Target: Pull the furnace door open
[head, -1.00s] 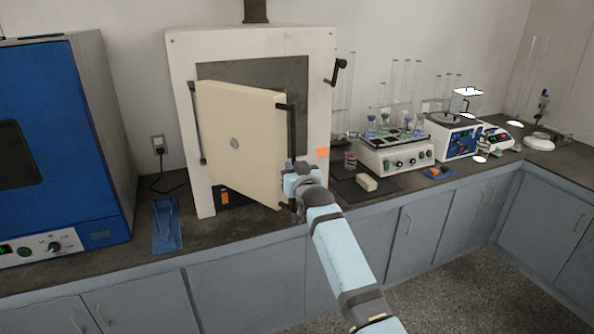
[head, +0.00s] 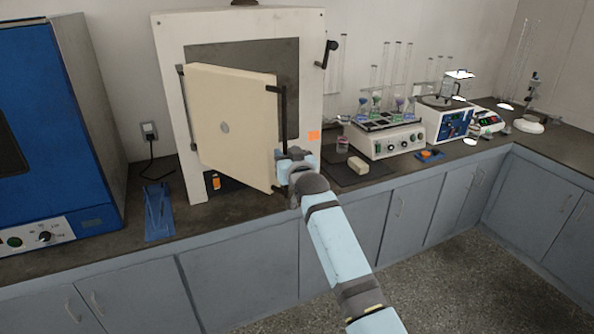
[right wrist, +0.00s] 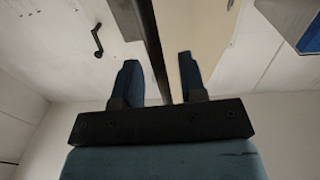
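The furnace (head: 239,22) is a white box on the counter. Its cream door (head: 232,140) stands partly open, swung out from its left side, with the dark chamber front visible behind it. A dark vertical handle bar (head: 283,105) runs along the door's free right edge. My right gripper (head: 290,165) is at the lower part of this bar and hides it there. In the right wrist view the bar (right wrist: 152,40) passes between my right gripper's two fingers (right wrist: 160,85), with a visible gap on each side. My left gripper is not in view.
A blue oven (head: 40,110) stands at the left, with a blue tray (head: 158,212) beside it. Right of the furnace are a dark mat (head: 345,177) with a pale block (head: 359,166), a shaker (head: 385,143) and other instruments. The floor before the cabinets is clear.

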